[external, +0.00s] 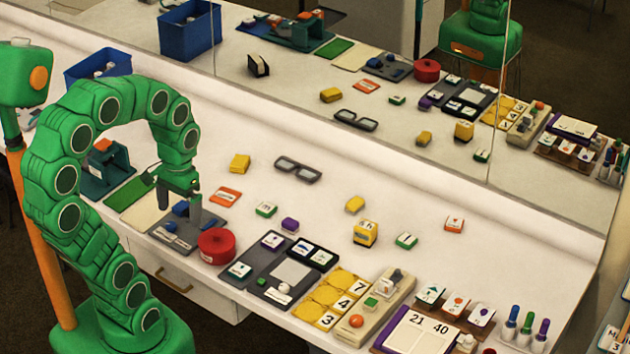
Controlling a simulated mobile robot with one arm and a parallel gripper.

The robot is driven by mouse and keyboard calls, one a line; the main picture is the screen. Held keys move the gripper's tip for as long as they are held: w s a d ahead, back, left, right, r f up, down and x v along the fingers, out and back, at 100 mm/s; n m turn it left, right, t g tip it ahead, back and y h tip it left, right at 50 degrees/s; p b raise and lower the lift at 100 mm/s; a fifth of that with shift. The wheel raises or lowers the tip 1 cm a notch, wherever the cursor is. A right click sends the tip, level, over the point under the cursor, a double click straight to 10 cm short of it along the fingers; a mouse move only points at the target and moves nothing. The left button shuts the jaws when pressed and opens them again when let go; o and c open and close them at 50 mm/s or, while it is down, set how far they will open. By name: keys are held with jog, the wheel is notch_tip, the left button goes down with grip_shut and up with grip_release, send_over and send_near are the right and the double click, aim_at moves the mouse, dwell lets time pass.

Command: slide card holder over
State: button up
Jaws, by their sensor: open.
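My gripper (178,203) points down low over the grey tray (207,226) at the left middle of the table. Its jaws are open, and part of the tray and its blue pieces is hidden around it. I cannot tell whether it touches anything. A brown rack holding several symbol cards (455,309) stands at the front right and looks like a card holder. It is far to the right of my gripper. A small black-and-white upright object (258,65) shows only in the mirror; my arm probably hides the object itself, and I cannot tell what it is.
A red round reel (217,246) sits right of my gripper. A dark card tray (259,289), yellow number tray (327,310) and beige panel (375,312) line the front edge. Glasses (298,169) and small blocks lie behind. A mirror runs along the back. The back middle is largely clear.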

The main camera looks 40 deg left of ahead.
jog(key=w+a+r, duration=0.2)
jog(key=w+a, duration=0.1)
jog(key=w, duration=1)
jog(key=w+a+f+n+t, duration=0.1)
jog(key=w+a+t, duration=0.1)
jog(key=w+a, duration=0.9)
jog(key=w+a+f+n+t, duration=0.1)
jog(key=w+a, duration=0.6)
jog(key=w, duration=0.9)
jog(key=w+a+f+n+t, duration=0.1)
jog(key=w+a+f, duration=0.3)
jog(key=a, duration=0.5)
jog(key=w+a+f+n+t, duration=0.1)
jog(key=w+a+f, duration=0.2)
jog(key=w+a, duration=0.35)
jog(key=a+f+y, duration=0.1)
jog(key=a+f, duration=0.4)
jog(key=a, duration=0.6)
jog(key=s+a+f+n+y, duration=0.1)
jog(key=a+f, duration=0.4)
jog(key=a, duration=0.6)
jog(key=shift+a+f+n, duration=0.2)
jog(key=shift+f+n, duration=0.05)
jog(key=shift+n, duration=0.05)
jog(key=shift+f, duration=0.15)
jog(key=shift+x, duration=3.75)
